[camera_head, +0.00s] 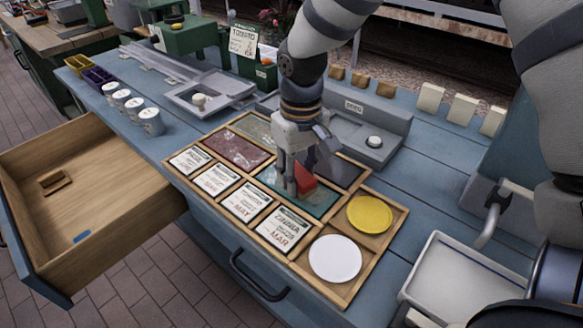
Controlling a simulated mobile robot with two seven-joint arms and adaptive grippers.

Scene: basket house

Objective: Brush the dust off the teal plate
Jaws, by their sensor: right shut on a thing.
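The teal plate (321,203) lies flat in a compartment of the wooden tray (392,231) on the blue worktop. Pale marks show on it, but I cannot tell how much is dust. My right gripper (299,186) points down over the plate, shut on a small red thing (305,178), likely the brush. The fingers hide much of it and part of the plate. The red thing is at or just above the plate's surface; I cannot tell whether they touch. My left gripper is not in view.
The tray also holds a dark red plate (237,148), a yellow disc (369,214), a white disc (335,259) and seed cards (243,202). A grey scale (365,131) stands behind. An open drawer (110,185) juts out at left; a white basin (462,277) is at right.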

